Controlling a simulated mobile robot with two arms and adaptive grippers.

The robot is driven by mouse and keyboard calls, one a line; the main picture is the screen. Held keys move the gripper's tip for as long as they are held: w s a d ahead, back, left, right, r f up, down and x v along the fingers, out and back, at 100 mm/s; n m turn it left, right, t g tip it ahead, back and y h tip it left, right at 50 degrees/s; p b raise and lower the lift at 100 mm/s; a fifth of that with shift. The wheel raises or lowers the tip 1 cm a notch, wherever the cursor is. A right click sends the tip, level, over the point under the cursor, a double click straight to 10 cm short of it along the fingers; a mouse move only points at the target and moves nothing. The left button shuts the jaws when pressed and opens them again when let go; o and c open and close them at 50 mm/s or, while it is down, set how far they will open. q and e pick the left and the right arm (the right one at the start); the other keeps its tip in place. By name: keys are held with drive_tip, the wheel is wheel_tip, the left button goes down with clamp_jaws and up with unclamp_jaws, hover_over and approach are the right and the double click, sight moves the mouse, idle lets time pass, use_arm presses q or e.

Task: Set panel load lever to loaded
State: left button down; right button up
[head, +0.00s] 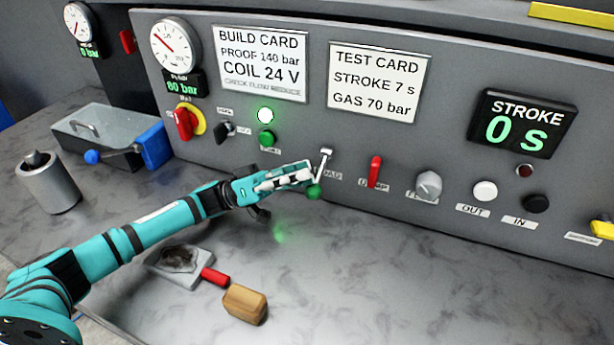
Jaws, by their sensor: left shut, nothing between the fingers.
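The load lever (323,164) is on the grey control panel. It is a metal lever with its upper end at the panel and a green ball knob (314,192) low at its other end. The lever points downward. Its label is partly covered and only "OAD" shows. My left gripper (308,174) comes in from the left, and its fingers are shut with nothing between them. The fingertips are right beside the lever, just above the green knob. I cannot tell if they touch it. My right gripper is not in view.
A red lever (375,171) and a grey knob (428,186) sit right of the load lever. The stroke display (522,123) reads 0 s. A wooden-handled brush or block (245,304) and a grey tray (182,266) lie on the bench. The bench's right front is clear.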

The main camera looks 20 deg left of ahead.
use_arm(q)
drive_tip(key=s+a+f, duration=0.1)
drive_tip(key=s+a, duration=0.2)
drive_tip(key=a, duration=1.1)
drive_tip(key=shift+s+a+f, duration=0.2)
drive_tip(key=shift+a+f, duration=0.05)
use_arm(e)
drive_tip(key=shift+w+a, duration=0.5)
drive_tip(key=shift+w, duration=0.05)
use_arm(q)
drive_tip(key=shift+r, duration=0.1)
